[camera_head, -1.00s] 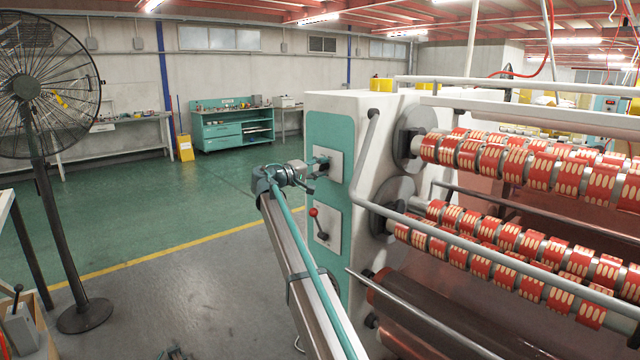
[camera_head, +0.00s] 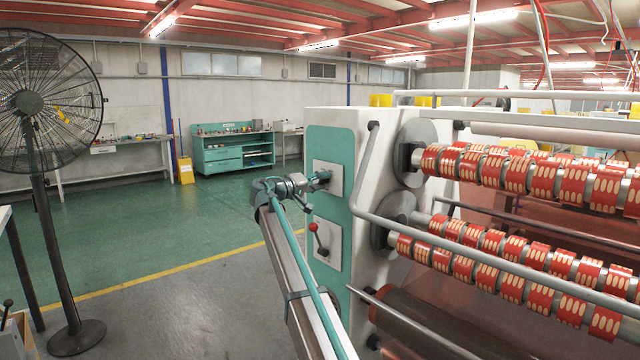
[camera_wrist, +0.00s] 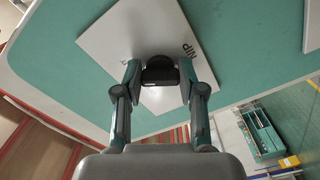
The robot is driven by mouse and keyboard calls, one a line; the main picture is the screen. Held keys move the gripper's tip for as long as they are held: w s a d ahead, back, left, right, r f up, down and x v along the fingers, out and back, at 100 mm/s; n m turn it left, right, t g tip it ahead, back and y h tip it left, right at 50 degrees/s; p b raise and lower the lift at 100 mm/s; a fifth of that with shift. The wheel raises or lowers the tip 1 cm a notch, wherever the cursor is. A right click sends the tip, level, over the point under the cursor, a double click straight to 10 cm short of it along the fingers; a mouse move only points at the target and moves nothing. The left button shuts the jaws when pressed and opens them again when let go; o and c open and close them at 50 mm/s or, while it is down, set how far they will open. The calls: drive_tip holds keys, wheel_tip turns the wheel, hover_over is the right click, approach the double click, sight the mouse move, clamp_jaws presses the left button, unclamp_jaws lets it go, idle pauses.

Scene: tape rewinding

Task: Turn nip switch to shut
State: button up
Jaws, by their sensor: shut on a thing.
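The nip switch (camera_wrist: 159,72) is a black knob on a white square plate (camera_wrist: 118,30) marked NIP. In the wrist view the plate looks turned at an angle. My gripper (camera_wrist: 160,75) has one finger on each side of the knob and is shut on it. In the head view my gripper (camera_head: 318,179) reaches the upper white plate (camera_head: 333,176) on the machine's teal end panel (camera_head: 322,146). The knob is mostly hidden there by my gripper, and its exact setting cannot be read.
A lower white plate (camera_head: 334,254) carries a red-knobbed lever (camera_head: 316,236) just below my gripper. Rollers with red tape rolls (camera_head: 515,180) and a grey rail (camera_head: 470,242) lie to the right. A black fan (camera_head: 38,200) stands at left. The green floor left of the machine is open.

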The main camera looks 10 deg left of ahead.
drive_tip(key=o, duration=1.1)
drive_tip(key=shift+o, duration=0.2)
drive_tip(key=v, duration=1.2)
